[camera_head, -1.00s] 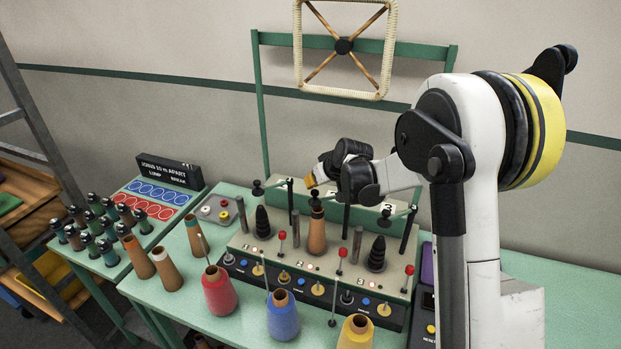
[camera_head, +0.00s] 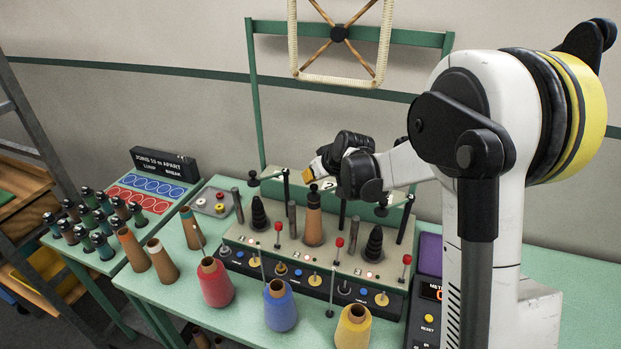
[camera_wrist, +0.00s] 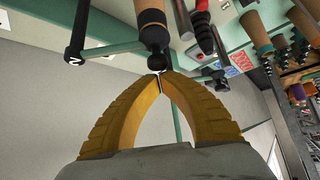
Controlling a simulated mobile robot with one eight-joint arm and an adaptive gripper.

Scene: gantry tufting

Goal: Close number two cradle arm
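The number two cradle arm is a green bar (camera_wrist: 115,48) on a black post marked 2 in the wrist view. It reaches over a tan cone standing on the middle spindle; the cone also shows in the head view (camera_head: 313,222). A black ball knob (camera_wrist: 157,63) at the bar's end sits by the cone's dark top. My gripper (camera_wrist: 160,78) has its yellow fingertips together, right at the knob. I cannot tell whether they pinch it or only touch it. In the head view my gripper (camera_head: 309,174) hangs just above the cone's top and hides much of the bar.
Neighbouring cradle arms (camera_head: 268,178) (camera_head: 395,206) stand left and right over bare black spindles (camera_head: 259,212) (camera_head: 374,243). Red-tipped levers (camera_head: 339,243) rise along the front. Red (camera_head: 215,285), blue (camera_head: 281,308) and yellow (camera_head: 352,328) yarn cones stand before the machine.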

